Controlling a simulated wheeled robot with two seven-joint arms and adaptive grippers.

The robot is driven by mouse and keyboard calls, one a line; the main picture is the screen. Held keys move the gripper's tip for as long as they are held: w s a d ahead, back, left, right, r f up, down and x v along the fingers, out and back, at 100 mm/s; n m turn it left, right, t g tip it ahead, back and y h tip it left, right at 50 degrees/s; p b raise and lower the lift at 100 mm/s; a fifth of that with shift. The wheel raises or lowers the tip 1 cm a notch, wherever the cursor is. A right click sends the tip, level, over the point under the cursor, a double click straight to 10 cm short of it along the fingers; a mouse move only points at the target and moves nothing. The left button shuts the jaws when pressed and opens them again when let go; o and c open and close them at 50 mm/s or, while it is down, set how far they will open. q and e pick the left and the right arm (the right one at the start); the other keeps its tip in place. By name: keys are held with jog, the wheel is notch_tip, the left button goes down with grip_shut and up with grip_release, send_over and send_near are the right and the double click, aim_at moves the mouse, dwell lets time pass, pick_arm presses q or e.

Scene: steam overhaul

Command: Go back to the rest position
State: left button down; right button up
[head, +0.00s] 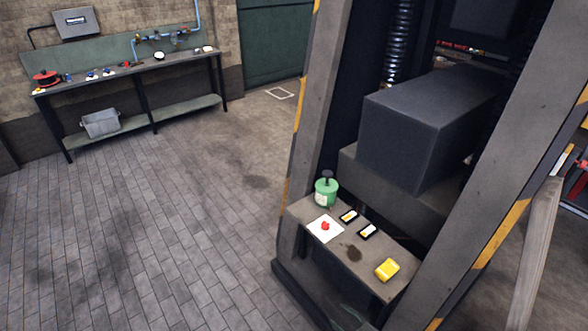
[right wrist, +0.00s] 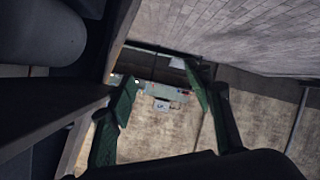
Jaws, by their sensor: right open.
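My right gripper (right wrist: 160,76) shows in the right wrist view, with its two green fingers spread apart and nothing between them. Beyond the fingers, that view shows the brick wall and the far workbench (right wrist: 165,90). I cannot make out the right gripper clearly in the head view. My left gripper is in neither view.
A tall frame with yellow-black edges (head: 315,95) holds a dark block (head: 405,135). Its low ledge (head: 345,270) carries a green can (head: 326,190), a white sheet (head: 318,236) and a yellow block (head: 387,270). The workbench (head: 150,68) stands left; paved floor (head: 150,220) is clear.

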jog(key=s+d+f+m+g+h, duration=0.2)
jog(key=s+d+f+m+h, duration=0.15)
jog(key=s+d+f, duration=0.55)
jog(key=s+d+f+m+g+h, duration=0.1)
jog(key=s+d+f+m+h, duration=0.25)
jog(key=s+f, duration=0.75)
jog(key=s+d+f+m+g, duration=0.1)
jog(key=s+f, duration=0.3)
jog(key=s, duration=0.7)
jog(key=s+f+m+g, duration=0.2)
jog(key=s+f, duration=0.3)
jog(key=s, duration=0.7)
jog(key=s+d+f+m+g+b, duration=0.1)
jog(key=s+f+g, duration=0.3)
jog(key=s, duration=0.7)
jog(key=shift+s+d+f+m+h, duration=0.2)
jog(key=shift+d+m+h, duration=0.1)
jog(key=shift+d+h, duration=0.1)
